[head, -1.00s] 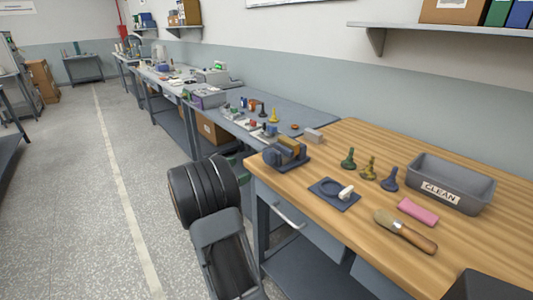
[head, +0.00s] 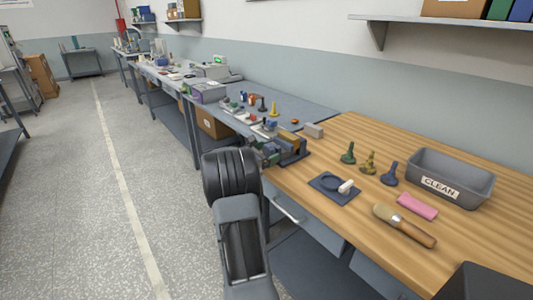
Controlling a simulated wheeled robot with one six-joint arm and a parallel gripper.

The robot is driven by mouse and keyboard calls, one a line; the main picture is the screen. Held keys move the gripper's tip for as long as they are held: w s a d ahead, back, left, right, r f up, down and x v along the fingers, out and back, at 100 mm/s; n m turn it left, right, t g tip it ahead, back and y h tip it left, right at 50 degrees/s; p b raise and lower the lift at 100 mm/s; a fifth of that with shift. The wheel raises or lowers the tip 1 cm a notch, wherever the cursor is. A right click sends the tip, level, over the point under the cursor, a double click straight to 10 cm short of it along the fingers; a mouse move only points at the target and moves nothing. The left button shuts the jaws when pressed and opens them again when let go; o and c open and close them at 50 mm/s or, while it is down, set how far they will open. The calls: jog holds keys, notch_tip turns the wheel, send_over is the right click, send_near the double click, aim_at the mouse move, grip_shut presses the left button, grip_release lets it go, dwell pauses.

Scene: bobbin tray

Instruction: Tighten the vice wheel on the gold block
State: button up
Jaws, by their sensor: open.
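The vice (head: 292,158) is a dark blue-grey fixture at the left corner of the wooden bench. The gold block (head: 290,143) sits in it, partly seen. My gripper (head: 269,152) is open at the left side of the vice, level with it and very close. I cannot tell whether it touches. The vice wheel cannot be made out; my gripper and wrist cover that side.
On the wooden bench (head: 345,240) are a grey block (head: 313,130), a dark plate (head: 322,192) with a white piece (head: 346,187), several bobbin-like pieces (head: 368,162), a pink bar (head: 417,205), a brush (head: 404,225) and a grey CLEAN tray (head: 478,201). The aisle floor is clear.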

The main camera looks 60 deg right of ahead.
jog(key=shift+c, duration=0.4)
jog(key=c, duration=0.8)
jog(key=shift+f+m+b, duration=0.3)
jog(key=shift+m+b, duration=0.2)
jog(key=shift+b, duration=0.5)
jog(key=shift+c, duration=0.2)
jog(key=shift+f+m+b, duration=0.1)
jog(key=shift+m+b, duration=0.4)
jog(key=shift+b, duration=0.45)
jog(key=m+b, duration=0.2)
jog(key=b, duration=0.1)
jog(key=shift+m, duration=0.3)
jog(key=shift+r+p, duration=0.35)
jog(key=shift+r, duration=0.1)
jog(key=o, duration=0.9)
